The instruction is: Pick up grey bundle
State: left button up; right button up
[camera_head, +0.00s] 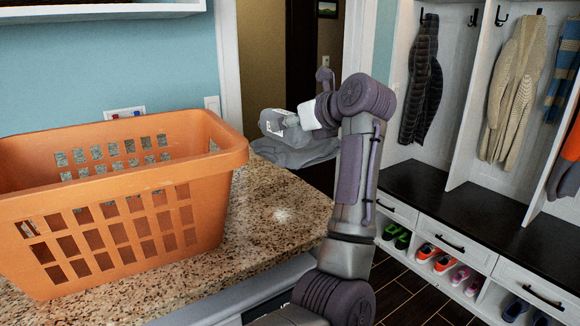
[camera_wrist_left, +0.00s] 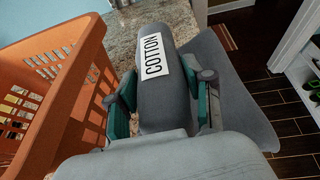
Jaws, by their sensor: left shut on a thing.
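The grey bundle (camera_wrist_left: 165,95) is a rolled grey cloth with a white label reading "COTTON". In the left wrist view it lies between the teal fingers of my left gripper (camera_wrist_left: 163,105), which is shut on it. In the head view the bundle (camera_head: 275,118) shows at the end of my left arm, above the far right edge of the granite counter. The left gripper (camera_head: 292,122) is partly hidden there. Wider grey cloth (camera_head: 296,152) shows just below; I cannot tell if it is part of the bundle. My right gripper is not in view.
A orange plastic laundry basket (camera_head: 120,205) stands on the granite counter (camera_head: 280,215) left of the gripper. The counter between basket and arm is bare. At right is a bench (camera_head: 450,205) with shoes below and coats hanging above. Dark wood floor shows beyond the counter.

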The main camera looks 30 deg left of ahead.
pick_arm(q)
notch_tip(320, 180, up, 15)
jog(key=shift+f, duration=0.15)
